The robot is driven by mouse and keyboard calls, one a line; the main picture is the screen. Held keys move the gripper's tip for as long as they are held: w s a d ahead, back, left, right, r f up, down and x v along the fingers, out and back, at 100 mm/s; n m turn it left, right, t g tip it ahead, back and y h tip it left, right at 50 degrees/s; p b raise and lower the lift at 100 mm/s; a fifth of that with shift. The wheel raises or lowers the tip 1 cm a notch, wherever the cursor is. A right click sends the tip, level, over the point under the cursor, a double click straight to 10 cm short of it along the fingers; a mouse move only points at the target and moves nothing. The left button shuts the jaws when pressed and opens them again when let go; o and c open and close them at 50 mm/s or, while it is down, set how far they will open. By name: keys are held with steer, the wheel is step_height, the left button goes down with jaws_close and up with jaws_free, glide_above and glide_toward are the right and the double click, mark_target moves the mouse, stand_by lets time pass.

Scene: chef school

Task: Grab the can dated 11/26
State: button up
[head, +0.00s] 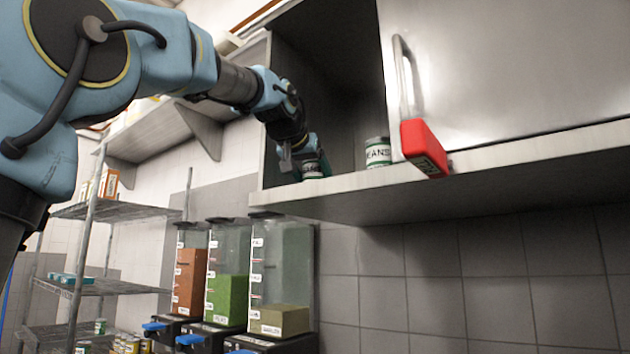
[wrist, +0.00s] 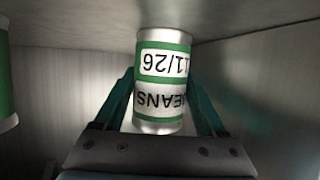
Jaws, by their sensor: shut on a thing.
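A green and silver can (wrist: 163,112) sits between the two fingers of my gripper (wrist: 163,105) in the wrist view. Its label reads upside down there, with "11/26" and part of "BEANS" visible. My gripper is shut on this can. In the head view my gripper (head: 300,165) reaches into the left part of the open cabinet, and the held can (head: 313,170) shows only in part below it. A second can (head: 377,152) with a "BEANS" label stands to its right on the cabinet floor. A green can edge (wrist: 6,90) also shows at the wrist view's left border.
A metal cabinet door (head: 500,75) covers the right side, with a red padlock (head: 424,148) hanging from its handle. The cabinet's side wall (head: 262,115) stands close left of my gripper. Below are food dispensers (head: 228,280) and a wire shelf (head: 105,288).

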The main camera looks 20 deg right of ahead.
jaws_close()
steer(key=shift+r, duration=0.15)
